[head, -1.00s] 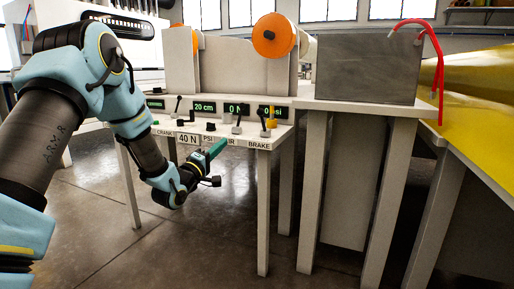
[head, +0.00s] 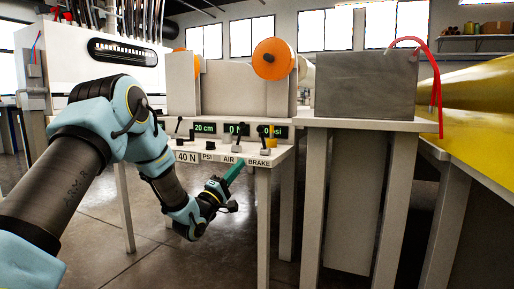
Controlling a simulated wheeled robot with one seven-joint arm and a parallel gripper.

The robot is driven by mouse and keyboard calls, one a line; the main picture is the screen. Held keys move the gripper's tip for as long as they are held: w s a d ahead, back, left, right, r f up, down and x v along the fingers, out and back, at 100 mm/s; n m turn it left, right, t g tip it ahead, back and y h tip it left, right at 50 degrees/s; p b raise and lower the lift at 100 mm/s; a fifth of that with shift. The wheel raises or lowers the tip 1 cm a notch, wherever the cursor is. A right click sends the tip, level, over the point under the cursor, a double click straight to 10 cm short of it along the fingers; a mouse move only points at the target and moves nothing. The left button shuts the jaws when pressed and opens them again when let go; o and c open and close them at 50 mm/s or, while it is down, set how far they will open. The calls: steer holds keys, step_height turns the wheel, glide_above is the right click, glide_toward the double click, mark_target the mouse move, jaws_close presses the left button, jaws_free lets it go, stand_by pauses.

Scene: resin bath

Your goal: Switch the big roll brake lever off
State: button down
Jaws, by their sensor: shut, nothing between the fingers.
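The brake lever (head: 265,136) is a small dark-tipped lever standing on the white control panel (head: 290,150), above the BRAKE label (head: 259,163). It looks roughly upright; its exact setting is too small to tell. A similar lever (head: 236,138) stands to its left, above the AIR label. My gripper (head: 240,167), with green fingers, is shut and empty. It points up and right at the panel's front edge, its tips over the gap between the AIR and BRAKE labels. The tips are below and left of the brake lever in the picture; contact cannot be told.
Green displays (head: 205,127) line the back of the panel, and a yellow knob (head: 272,145) is beside the brake lever. Behind stands an orange-ended roll (head: 275,58). A grey box (head: 367,85) with red hoses (head: 438,75) is at right. The floor (head: 100,235) is open at left.

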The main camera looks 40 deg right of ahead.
mark_target(262, 139)
steer(key=b+x, duration=0.3)
steer(key=x, duration=0.8)
steer(key=shift+d+r, duration=0.15)
